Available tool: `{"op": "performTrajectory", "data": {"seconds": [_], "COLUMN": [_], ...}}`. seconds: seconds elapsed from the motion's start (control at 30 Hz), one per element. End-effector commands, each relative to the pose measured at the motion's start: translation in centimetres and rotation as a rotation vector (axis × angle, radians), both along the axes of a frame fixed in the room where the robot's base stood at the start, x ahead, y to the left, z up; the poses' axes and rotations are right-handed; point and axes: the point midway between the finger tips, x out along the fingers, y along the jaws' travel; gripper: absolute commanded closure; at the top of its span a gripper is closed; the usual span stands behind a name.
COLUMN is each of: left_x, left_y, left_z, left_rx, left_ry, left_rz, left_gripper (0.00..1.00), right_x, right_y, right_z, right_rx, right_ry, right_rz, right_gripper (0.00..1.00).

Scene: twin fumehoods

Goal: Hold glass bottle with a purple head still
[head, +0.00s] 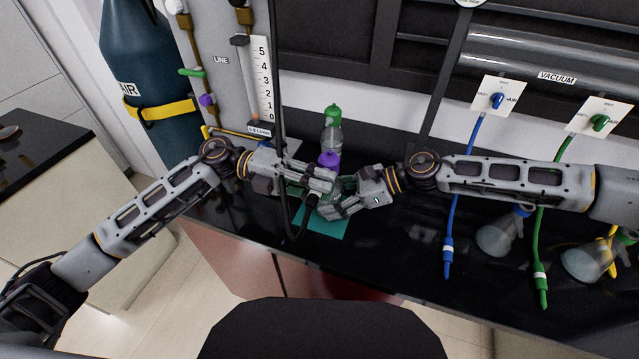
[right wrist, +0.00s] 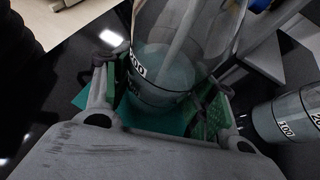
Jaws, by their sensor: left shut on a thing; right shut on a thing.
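The glass bottle with the purple head (head: 329,158) stands at the teal mat, mostly hidden by my grippers in the head view. Its clear body (right wrist: 165,75), with a 200 mark, shows in the right wrist view between the fingers. My right gripper (head: 340,203) is shut around this body, one finger on each side; it also shows in the right wrist view (right wrist: 160,115). My left gripper (head: 322,182) is just in front of the purple head. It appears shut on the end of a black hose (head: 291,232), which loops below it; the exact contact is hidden.
A green-capped bottle (head: 332,125) stands behind. A graduated flowmeter (head: 262,80) is at the back left. A blue hose (head: 451,215) and a green hose (head: 543,215) hang at the right, by flasks (head: 497,238). The teal mat (head: 325,222) lies on the black bench.

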Motion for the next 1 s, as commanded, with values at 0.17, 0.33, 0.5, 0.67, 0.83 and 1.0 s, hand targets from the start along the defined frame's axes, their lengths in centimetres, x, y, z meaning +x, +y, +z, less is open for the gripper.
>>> {"op": "performTrajectory", "data": {"seconds": [0.17,0.33,0.5,0.67,0.83,1.0], "left_x": [-0.01,0.03,0.2,0.41,0.68,0.95], "left_y": [-0.01,-0.02,-0.08,-0.15,-0.22,-0.27], "left_z": [0.0,0.01,0.02,0.02,0.02,0.02], "left_rx": [0.0,0.0,-0.001,-0.001,-0.001,0.0], "left_ry": [0.0,0.0,0.0,0.0,0.0,0.0], "left_rz": [0.0,0.0,0.0,0.0,0.0,0.0], "left_gripper": [0.98,0.98,0.98,0.98,0.98,0.98], "right_x": [0.01,0.01,0.02,0.03,0.03,0.04], "right_y": [-0.01,-0.01,-0.01,-0.01,-0.01,-0.01], "right_z": [-0.03,-0.02,-0.02,0.0,0.0,0.0], "right_rx": [0.0,0.0,0.0,0.0,0.0,0.0], "right_ry": [0.0,0.0,0.0,0.0,0.0,0.0], "right_rz": [0.0,0.0,-0.001,-0.001,-0.001,-0.001], "right_gripper": [0.57,0.57,0.57,0.57,0.57,0.57]}}
